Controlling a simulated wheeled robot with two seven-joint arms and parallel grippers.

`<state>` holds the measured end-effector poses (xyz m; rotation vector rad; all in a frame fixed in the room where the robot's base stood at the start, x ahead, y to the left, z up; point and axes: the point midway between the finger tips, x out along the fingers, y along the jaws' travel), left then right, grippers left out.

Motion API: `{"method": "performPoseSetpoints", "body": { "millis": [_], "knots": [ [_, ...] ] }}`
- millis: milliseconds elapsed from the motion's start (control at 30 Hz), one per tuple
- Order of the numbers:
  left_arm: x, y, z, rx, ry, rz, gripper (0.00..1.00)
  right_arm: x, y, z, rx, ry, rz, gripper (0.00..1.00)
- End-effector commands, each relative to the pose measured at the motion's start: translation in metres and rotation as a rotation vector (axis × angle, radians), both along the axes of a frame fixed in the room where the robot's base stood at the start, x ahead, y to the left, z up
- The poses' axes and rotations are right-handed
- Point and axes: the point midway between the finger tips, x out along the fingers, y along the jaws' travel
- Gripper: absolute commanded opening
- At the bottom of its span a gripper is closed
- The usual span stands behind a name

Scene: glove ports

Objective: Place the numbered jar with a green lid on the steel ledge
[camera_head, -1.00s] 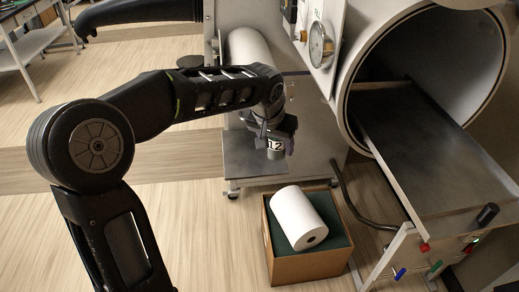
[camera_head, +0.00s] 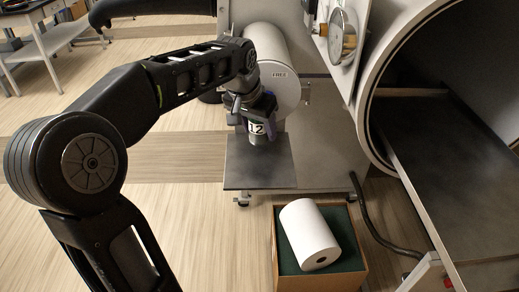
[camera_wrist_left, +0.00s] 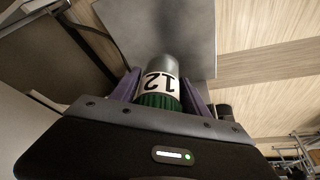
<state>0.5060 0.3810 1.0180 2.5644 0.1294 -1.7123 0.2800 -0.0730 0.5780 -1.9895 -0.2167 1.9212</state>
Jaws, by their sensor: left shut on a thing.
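The jar (camera_head: 258,131) is grey with a white label reading 12. In the left wrist view the jar (camera_wrist_left: 158,84) shows its ribbed green lid (camera_wrist_left: 160,101) towards my gripper. My left gripper (camera_head: 258,112) is shut on the jar, its purple fingers on both sides in the left wrist view (camera_wrist_left: 160,92). The steel ledge (camera_head: 261,172) is a flat grey plate below the jar; it also shows in the left wrist view (camera_wrist_left: 195,45). The jar is over the ledge's rear part; I cannot tell whether its base touches. My right gripper is out of view.
A large round port (camera_head: 375,100) with a sliding tray (camera_head: 450,180) is at right. The ledge's front is clear.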

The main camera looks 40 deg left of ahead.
Motion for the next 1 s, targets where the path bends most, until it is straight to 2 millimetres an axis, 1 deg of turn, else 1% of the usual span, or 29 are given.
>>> {"method": "performPoseSetpoints", "body": {
  "millis": [33,133,200,467,567,700,767,1000],
  "knots": [
    [-0.001,0.0,-0.01,0.0,0.003,0.0,0.11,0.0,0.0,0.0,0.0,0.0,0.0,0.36],
    [0.0,0.0,-0.021,0.0,0.001,0.0,0.11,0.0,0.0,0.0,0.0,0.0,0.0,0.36],
    [0.0,0.0,-0.024,0.0,0.001,0.0,0.11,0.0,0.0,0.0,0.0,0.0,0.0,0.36],
    [0.0,0.0,-0.024,0.0,0.0,0.0,0.11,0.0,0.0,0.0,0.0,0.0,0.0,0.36],
    [0.0,0.0,-0.032,0.0,0.001,0.0,0.11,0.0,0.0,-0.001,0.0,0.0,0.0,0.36],
    [0.0,0.0,-0.053,0.001,0.002,0.0,0.11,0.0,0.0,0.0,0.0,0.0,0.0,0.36],
    [0.0,0.0,-0.058,0.0,0.002,0.0,0.11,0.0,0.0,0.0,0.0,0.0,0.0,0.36],
    [0.0,0.0,-0.061,0.0,-0.001,0.0,0.11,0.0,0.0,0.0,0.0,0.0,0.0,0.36]
  ]
}}
